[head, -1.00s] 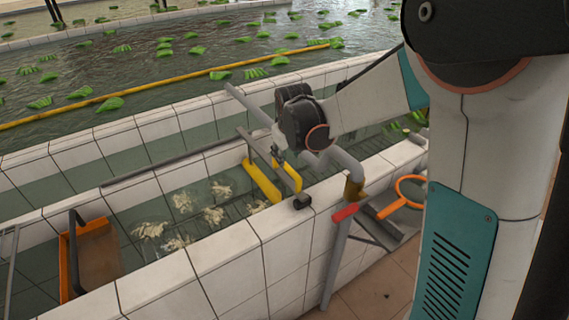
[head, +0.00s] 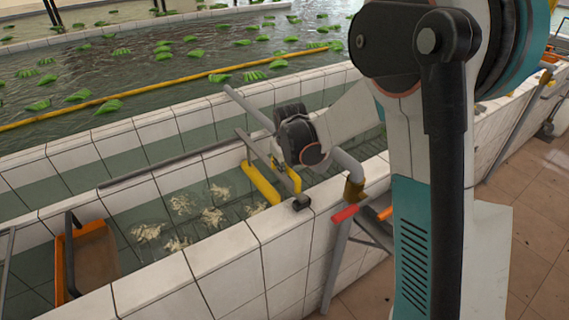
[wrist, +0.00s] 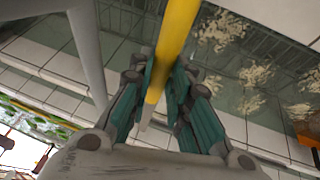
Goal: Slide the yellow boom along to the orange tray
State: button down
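The yellow boom (head: 262,184) lies across the near tiled channel, with a raised yellow bar beside it that is partly hidden by my wrist. My gripper (wrist: 163,75) has its teal fingers on both sides of the yellow bar (wrist: 177,32) in the wrist view. The fingers look closed against it. In the head view my wrist covers the fingers. The orange tray (head: 65,272) sits at the lower left, at the channel's left part, apart from the boom.
Pale clumps (head: 212,215) float in the water between boom and tray. White tiled walls (head: 240,255) edge the channel. A grey rail (head: 165,165) runs along the far side. A red-handled tool (head: 345,213) lies at the near wall. A long yellow pole (head: 130,96) floats in the farther basin.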

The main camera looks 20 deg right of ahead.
jog(key=shift+a, duration=0.1)
jog(key=s+a, duration=0.5)
jog(key=a, duration=1.1)
jog(key=s+a+b, duration=0.1)
jog(key=s+a, duration=0.4)
jog(key=a, duration=1.2)
jog(key=s+a, duration=0.6)
jog(key=a, duration=1)
jog(key=shift+a+b, duration=0.3)
jog(key=shift+b, duration=0.05)
jog(key=shift+s, duration=0.1)
jog(key=c, duration=1.8)
grip_release()
jog(key=o, duration=0.3)
jog(key=shift+s+a, duration=0.1)
jog(key=shift+a, duration=0.1)
jog(key=shift+d, duration=0.1)
jog(key=shift+r, duration=0.1)
jog(key=v, duration=1.1)
jog(key=shift+s+r, duration=0.15)
jog(key=shift+r, duration=0.2)
